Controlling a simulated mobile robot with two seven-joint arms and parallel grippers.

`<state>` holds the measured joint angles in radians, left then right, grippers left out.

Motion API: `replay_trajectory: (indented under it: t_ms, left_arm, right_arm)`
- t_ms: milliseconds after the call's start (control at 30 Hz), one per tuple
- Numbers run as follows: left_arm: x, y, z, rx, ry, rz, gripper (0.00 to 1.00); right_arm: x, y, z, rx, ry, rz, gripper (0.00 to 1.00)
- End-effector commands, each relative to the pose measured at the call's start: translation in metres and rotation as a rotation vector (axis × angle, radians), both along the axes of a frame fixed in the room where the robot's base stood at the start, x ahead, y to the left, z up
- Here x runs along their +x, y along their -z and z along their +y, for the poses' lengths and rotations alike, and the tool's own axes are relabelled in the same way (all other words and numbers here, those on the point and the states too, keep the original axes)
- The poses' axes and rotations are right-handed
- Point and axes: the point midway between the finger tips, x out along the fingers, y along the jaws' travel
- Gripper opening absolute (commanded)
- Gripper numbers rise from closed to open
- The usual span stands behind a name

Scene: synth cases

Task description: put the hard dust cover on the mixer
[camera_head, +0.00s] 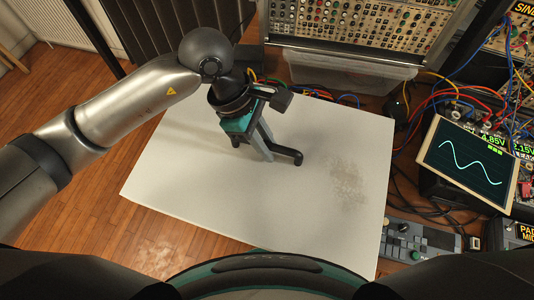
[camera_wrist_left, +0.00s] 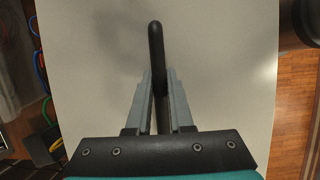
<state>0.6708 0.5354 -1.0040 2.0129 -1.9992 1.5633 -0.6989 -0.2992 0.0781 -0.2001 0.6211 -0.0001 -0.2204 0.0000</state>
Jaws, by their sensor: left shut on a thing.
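The hard dust cover (camera_head: 200,180) is a broad, flat, off-white panel with a brownish smudge on its right part. It also fills most of the left wrist view (camera_wrist_left: 90,60). A black bar handle (camera_head: 290,157) stands on its top. My left gripper (camera_head: 268,152) is shut on this handle; the left wrist view shows the handle (camera_wrist_left: 155,45) between the two grey fingers. The mixer (camera_head: 432,238), a grey panel with knobs, shows at the lower right, partly hidden by the cover's right edge. My right gripper is not in view.
A rack of knobbed modules (camera_head: 365,35) and a clear plastic bin (camera_head: 345,75) stand behind the cover. A scope screen (camera_head: 467,163) and loose cables crowd the right side. Wooden floor (camera_head: 75,130) lies open at the left, where the cover overhangs it.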

Motion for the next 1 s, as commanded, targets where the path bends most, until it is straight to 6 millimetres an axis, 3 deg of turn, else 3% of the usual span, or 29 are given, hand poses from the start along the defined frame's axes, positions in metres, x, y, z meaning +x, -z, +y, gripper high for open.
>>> replay_trajectory:
  t_ms: [167, 400, 1000]
  left_arm:
    - [0.000, 0.011, -0.001, -0.002, -0.001, 0.001, 0.00]
    - [0.000, 0.044, -0.001, -0.002, 0.000, 0.001, 0.00]
    - [0.001, 0.054, -0.001, -0.002, 0.001, -0.003, 0.00]
  right_arm:
    - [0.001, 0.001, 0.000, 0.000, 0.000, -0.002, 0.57]
    - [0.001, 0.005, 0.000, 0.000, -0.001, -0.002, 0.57]
    - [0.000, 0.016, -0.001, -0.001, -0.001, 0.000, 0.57]
